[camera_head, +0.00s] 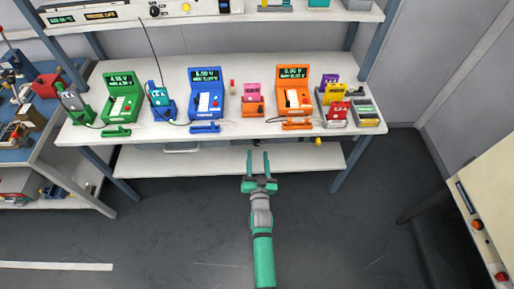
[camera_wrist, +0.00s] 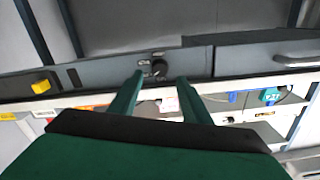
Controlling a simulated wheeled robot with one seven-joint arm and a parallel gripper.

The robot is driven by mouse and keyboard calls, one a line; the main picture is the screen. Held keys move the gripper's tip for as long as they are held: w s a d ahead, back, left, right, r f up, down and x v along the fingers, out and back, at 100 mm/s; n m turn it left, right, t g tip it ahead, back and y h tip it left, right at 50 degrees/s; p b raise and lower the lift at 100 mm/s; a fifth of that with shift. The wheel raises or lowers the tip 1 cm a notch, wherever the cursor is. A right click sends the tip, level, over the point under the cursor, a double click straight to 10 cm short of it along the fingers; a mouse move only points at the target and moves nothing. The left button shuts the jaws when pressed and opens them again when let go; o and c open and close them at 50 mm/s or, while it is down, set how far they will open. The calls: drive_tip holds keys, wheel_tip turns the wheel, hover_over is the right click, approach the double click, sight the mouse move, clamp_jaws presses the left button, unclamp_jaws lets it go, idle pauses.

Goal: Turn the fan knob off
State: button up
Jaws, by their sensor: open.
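My gripper (camera_head: 258,154) is open and empty, reaching toward the front of the bench, below its top edge. In the wrist view my gripper (camera_wrist: 161,77) has its two green fingers spread wide. A dark round knob (camera_wrist: 159,68) on a grey front panel (camera_wrist: 205,62) shows between the fingertips, seemingly a little beyond them. It carries no readable label, so I cannot confirm it is the fan knob. Its turned position is too small to tell. It is not clear in the head view.
The white bench (camera_head: 190,75) holds green, blue and orange testers and a rack of pouch cells at right. A yellow part (camera_wrist: 43,85) sits on the front panel, left in the wrist view; a drawer handle (camera_wrist: 298,60) is at right. Floor around my arm is clear.

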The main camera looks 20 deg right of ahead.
sight(257, 145)
drive_tip(key=shift+x, duration=2.5)
drive_tip(key=shift+c, duration=0.5)
drive_tip(key=c, duration=0.9)
